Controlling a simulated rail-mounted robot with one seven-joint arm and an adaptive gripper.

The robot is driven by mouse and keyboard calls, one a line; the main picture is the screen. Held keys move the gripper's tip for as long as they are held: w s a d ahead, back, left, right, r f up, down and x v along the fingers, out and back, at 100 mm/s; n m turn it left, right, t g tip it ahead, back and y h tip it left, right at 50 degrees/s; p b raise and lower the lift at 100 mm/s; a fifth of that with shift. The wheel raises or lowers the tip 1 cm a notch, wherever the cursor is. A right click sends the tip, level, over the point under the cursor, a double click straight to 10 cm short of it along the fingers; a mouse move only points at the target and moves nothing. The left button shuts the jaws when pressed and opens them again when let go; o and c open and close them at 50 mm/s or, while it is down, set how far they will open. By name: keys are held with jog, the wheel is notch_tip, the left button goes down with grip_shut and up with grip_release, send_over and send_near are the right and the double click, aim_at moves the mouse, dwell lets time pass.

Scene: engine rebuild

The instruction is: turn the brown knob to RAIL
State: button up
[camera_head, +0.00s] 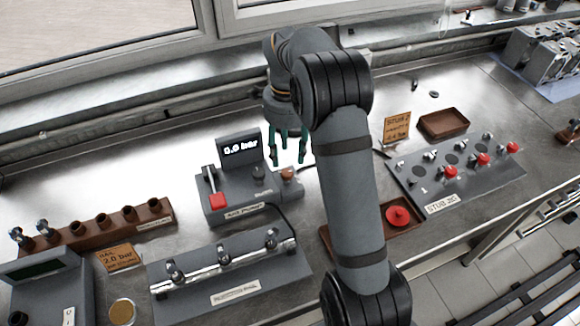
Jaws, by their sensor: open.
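The brown knob (287,174) is small and sits at the right end of the grey pump box (245,192). Its pointer and any position marks are too small to read. The box also carries a dark knob (258,172), a red-handled lever (217,198) and a display (240,149) that seems to read 0.0 bar. My gripper (288,160) points down with its teal fingers apart, around or just above the brown knob. I cannot tell whether they touch it. Nothing shows between the fingers.
A rail fixture (225,268) stands in front of the pump box. A brown rack (95,228) and a RAIL 2.0 bar card (118,257) are at left. At right are a stub plate (455,180), a brown tray (443,122) and a card (397,127). My arm hides part of the bench.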

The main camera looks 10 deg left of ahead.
aim_at(287, 172)
notch_tip(287, 172, down, 7)
jog(key=shift+p, duration=0.6)
jog(key=shift+c, duration=1.1)
grip_shut()
